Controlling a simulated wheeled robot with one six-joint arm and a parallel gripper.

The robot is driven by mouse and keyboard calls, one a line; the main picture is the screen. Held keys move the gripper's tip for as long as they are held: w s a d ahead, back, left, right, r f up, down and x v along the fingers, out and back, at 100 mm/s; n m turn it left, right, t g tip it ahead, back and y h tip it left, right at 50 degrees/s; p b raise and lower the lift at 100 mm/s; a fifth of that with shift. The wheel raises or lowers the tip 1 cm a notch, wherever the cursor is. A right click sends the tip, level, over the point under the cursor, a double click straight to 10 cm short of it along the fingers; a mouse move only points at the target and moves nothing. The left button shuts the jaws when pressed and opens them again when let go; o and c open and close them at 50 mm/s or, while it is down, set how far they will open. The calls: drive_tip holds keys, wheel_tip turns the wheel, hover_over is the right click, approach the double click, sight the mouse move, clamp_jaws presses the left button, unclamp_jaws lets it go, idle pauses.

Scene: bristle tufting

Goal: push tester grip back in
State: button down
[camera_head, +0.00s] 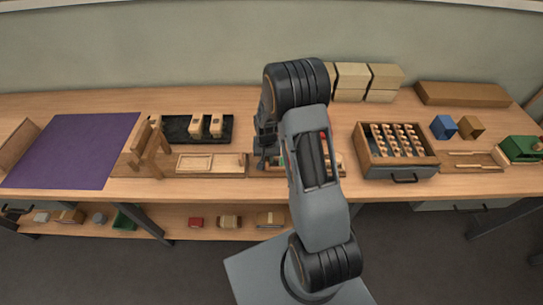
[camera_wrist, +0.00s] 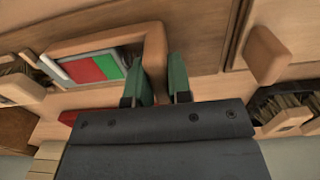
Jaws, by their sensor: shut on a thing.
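The tester is a wooden frame around a panel with white, red and green bands (camera_wrist: 92,67). In the head view it lies on the bench, mostly hidden behind my arm, with a bit of its wooden base (camera_head: 340,170) showing. Its grip is a rounded wooden bar (camera_wrist: 154,50) at one end of the frame in the wrist view. My gripper (camera_wrist: 157,82) has its two green-tipped fingers on either side of this bar and is shut on it. In the head view my gripper (camera_head: 262,162) is low over the bench at the tester's left end.
Left of the gripper are a light wooden tray (camera_head: 210,163), a black tray (camera_head: 176,129) with two blocks, a wooden stand (camera_head: 155,150) and a purple mat (camera_head: 75,150). Right of my arm is a box of several tufted pieces (camera_head: 373,160). Cartons (camera_head: 352,78) stand behind.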

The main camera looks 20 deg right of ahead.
drive_tip(key=c, duration=1.3)
unclamp_jaws()
drive_tip(key=shift+c, duration=0.2)
wheel_tip(320, 180, up, 14)
drive_tip(key=shift+f+b, duration=0.1)
drive_tip(key=shift+b, duration=0.55)
drive_tip(key=s+a+r+n+t, duration=0.1)
drive_tip(key=s+a+r, duration=0.1)
drive_tip(key=s+r, duration=0.2)
drive_tip(key=s+a+r+n+t, duration=0.2)
drive_tip(key=s+r, duration=0.2)
drive_tip(key=s, duration=0.3)
drive_tip(key=s+a+r+n+t, duration=0.1)
drive_tip(key=s+a+r+n, duration=0.1)
drive_tip(key=s+r, duration=0.2)
drive_tip(key=shift+s+a, duration=0.2)
drive_tip(key=shift+s, duration=0.85)
